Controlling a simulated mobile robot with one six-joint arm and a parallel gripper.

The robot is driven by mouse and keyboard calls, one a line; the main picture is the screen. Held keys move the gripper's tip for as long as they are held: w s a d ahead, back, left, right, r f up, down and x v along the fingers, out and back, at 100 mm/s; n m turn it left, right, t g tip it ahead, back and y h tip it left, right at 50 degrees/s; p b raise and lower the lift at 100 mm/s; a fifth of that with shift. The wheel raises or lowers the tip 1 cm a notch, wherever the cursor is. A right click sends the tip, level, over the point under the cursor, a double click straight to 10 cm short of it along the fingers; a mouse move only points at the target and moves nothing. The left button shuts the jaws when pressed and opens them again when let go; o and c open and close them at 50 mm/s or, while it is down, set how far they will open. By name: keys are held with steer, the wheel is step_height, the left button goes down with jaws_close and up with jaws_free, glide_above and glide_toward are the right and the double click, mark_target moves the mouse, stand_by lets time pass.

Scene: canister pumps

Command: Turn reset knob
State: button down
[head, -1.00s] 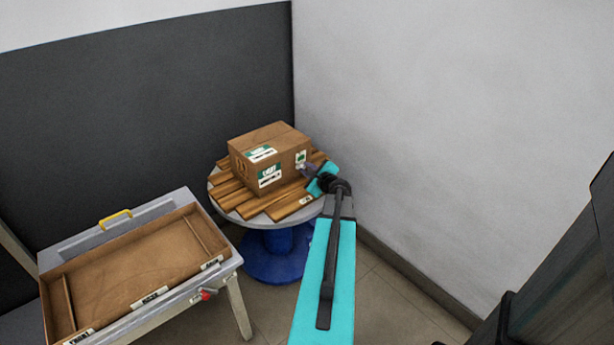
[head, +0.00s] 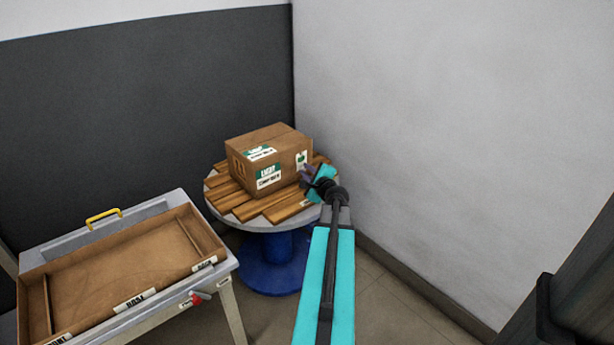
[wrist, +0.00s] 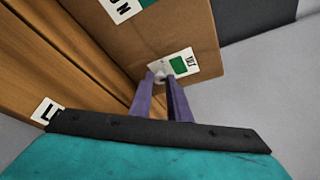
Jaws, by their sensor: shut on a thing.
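My gripper (head: 306,172) is at the right face of a brown cardboard box (head: 268,157). A small red knob-like part (head: 197,299) sticks out from the front of the workbench at the left, well away from my gripper.
The box stands on wooden slats (head: 268,211) on a round table with a blue base (head: 272,262). The workbench (head: 60,248) has a shallow brown tray and a yellow handle (head: 103,218). A grey wall (head: 450,130) is close on the right.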

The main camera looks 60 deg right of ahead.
stand_by(0.4)
steer(key=c, duration=1.7)
jaws_free()
steer(key=shift+o, duration=0.2)
steer(key=shift+p+v, duration=0.55)
steer(key=shift+v, duration=3.8)
steer(key=shift+r+p, duration=0.1)
steer(key=shift+p, duration=0.75)
steer(key=shift+s, duration=0.1)
steer(key=p+v, duration=0.2)
steer(key=p, duration=0.5)
steer(key=shift+a, duration=0.1)
steer(key=shift+s+p, duration=0.1)
steer(key=shift+p, duration=0.3)
